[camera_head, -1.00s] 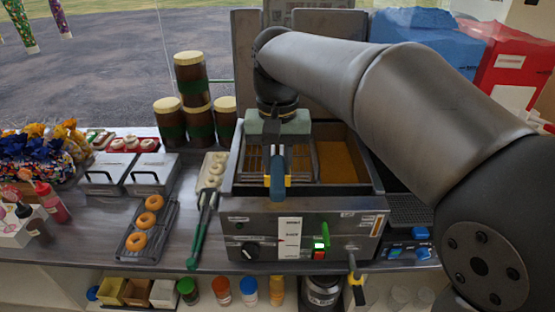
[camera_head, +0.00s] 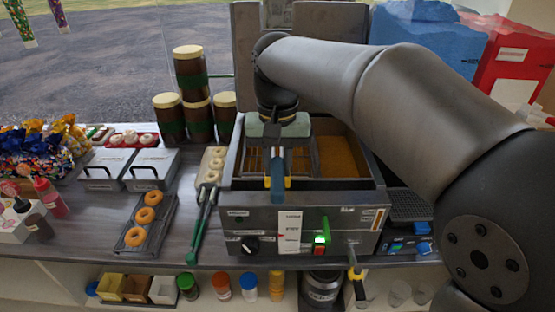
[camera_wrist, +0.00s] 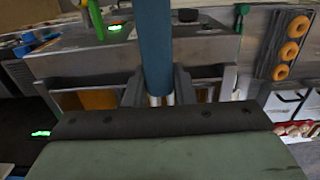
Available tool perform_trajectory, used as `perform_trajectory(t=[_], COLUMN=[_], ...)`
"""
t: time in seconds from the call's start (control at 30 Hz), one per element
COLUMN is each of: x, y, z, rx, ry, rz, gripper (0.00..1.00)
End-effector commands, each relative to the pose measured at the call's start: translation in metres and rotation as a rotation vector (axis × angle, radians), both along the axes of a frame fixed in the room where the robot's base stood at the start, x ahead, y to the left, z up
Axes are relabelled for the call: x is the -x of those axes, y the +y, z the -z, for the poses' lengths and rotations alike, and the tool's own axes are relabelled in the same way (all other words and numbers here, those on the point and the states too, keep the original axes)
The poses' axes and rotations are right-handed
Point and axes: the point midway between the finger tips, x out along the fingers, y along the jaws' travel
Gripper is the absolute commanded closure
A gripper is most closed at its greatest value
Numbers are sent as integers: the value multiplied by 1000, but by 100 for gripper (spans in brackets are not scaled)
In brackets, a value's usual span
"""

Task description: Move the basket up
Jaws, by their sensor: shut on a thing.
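The wire basket (camera_head: 256,158) sits in the left part of the fryer (camera_head: 290,212). Its blue handle (camera_head: 277,172) points toward the front of the fryer, and it also shows in the wrist view (camera_wrist: 156,45). My gripper (camera_head: 277,150) is above the left bay and shut on the blue handle. In the wrist view my gripper (camera_wrist: 157,92) has a finger on each side of the handle. My wrist hides part of the basket, and I cannot tell how deep it sits.
The right bay (camera_head: 343,155) holds orange-brown oil. Donuts lie on a dark rack (camera_head: 145,222) at left. Green-handled tongs (camera_head: 200,225) lie beside the fryer. Brown jars (camera_head: 197,115) stand behind, and blue and red boxes (camera_head: 510,75) stand at back right.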

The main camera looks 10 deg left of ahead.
Motion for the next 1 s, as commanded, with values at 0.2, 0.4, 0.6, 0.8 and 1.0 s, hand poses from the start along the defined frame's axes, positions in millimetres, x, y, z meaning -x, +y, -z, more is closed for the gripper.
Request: perform_trajectory(t=[0.2, 0.4, 0.6, 0.8, 1.0], x=[0, 0, 0, 0, -1], y=[0, 0, 0, 0, 0], z=[10, 9, 9, 9, -14], rx=[-2, -2, 0, 0, -3], ry=[-3, -3, -2, 1, -3], rz=[0, 0, 0, 0, 0], gripper=[100, 100, 51, 51, 51])
